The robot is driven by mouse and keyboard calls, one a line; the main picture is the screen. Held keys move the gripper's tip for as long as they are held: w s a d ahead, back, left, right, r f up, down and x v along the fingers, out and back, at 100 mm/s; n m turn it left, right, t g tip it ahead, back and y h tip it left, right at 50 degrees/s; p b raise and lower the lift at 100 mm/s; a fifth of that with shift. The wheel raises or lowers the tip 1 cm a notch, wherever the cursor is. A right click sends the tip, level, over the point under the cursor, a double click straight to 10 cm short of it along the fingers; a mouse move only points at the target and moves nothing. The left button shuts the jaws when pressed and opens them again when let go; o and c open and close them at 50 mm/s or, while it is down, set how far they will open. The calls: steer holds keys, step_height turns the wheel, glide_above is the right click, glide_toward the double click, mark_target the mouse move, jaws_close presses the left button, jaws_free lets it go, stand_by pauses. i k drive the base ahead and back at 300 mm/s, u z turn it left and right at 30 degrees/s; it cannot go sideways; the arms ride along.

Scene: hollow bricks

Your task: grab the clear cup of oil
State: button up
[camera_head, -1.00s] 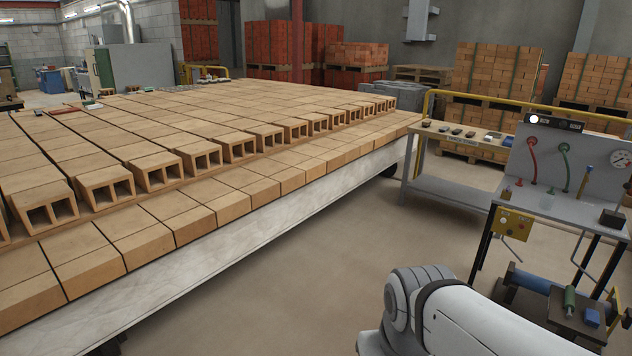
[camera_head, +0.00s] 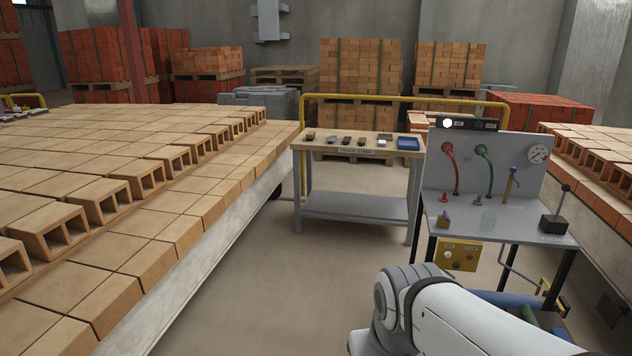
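My white arm shows at the bottom right, in front of and below the bench. My gripper is not in view.
The bench's back panel holds a red hose (camera_head: 453,168), a green hose (camera_head: 487,168) and a gauge (camera_head: 538,153). A black lever box (camera_head: 555,223) stands at right. A side table (camera_head: 357,146) is left of the bench. Brick-laden tables flank an open floor (camera_head: 260,290).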

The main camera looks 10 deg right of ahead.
mark_target(488, 219)
steer(key=z, duration=0.7)
steer(key=i, duration=1.5)
steer(key=z, duration=0.9)
steer(key=i, duration=1.3)
steer(key=z, duration=0.2)
